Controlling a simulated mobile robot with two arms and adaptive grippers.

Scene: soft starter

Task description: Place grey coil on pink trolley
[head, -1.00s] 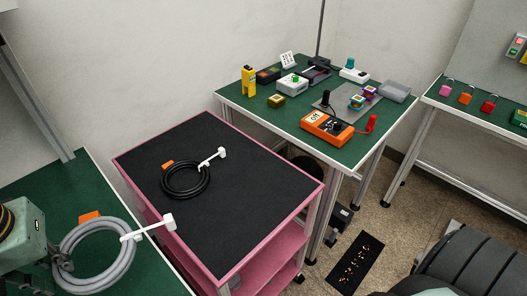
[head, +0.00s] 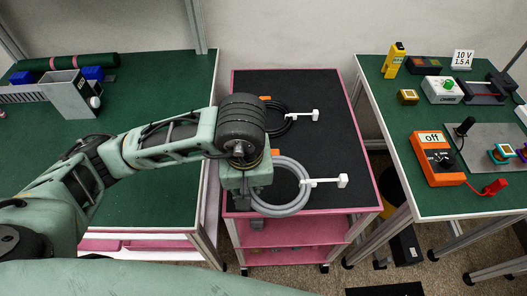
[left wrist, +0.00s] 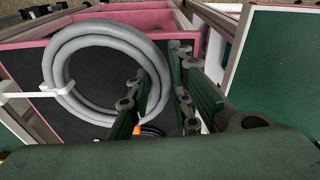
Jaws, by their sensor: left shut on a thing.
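The grey coil (head: 302,198), a loop of thick hose with a white tag, is over the near part of the pink trolley (head: 300,226). My left gripper (head: 250,203) is shut on the coil's left side. In the left wrist view the grey coil (left wrist: 66,62) passes between the fingers of my left gripper (left wrist: 160,105), with the trolley's dark top behind it. I cannot tell whether the coil touches the top. A black coil (head: 268,128) with a similar white tag lies on the trolley's far half. My right gripper is not in view.
A green table (head: 150,105) with a grey bin (head: 72,97) stands left of the trolley. Another green table (head: 455,200) on the right holds an orange meter (head: 432,160) and several devices. The trolley's right side is clear.

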